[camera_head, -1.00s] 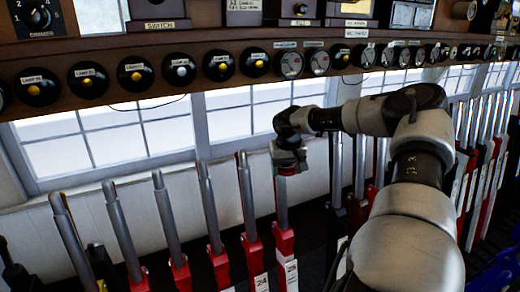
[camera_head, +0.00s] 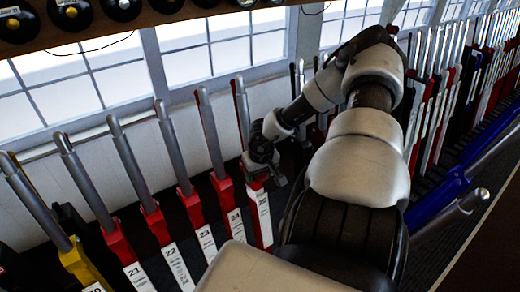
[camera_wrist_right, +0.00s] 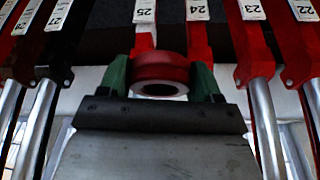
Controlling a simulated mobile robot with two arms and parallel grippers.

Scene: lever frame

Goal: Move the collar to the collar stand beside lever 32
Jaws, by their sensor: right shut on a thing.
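The collar (camera_wrist_right: 158,66) is a short red ring with a pale opening in the right wrist view. It sits between the two green fingers of my right gripper (camera_wrist_right: 161,76), which is shut on it. In the head view my right gripper (camera_head: 264,166) is low beside the handle of lever 25 (camera_head: 259,212), and the collar cannot be made out there. Lever 25 (camera_wrist_right: 145,38) is behind the collar in the wrist view. I cannot tell whether its handle passes through the ring. No plate reading 32 and no collar stand can be made out. My left gripper is out of view.
Red levers with numbered plates, such as lever 24 (camera_head: 221,187) and lever 23 (camera_head: 190,203), stand close on the left. A yellow lever (camera_head: 76,262) is at far left. More levers (camera_head: 440,110) crowd the right. A blue lever (camera_head: 440,200) leans out on the right.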

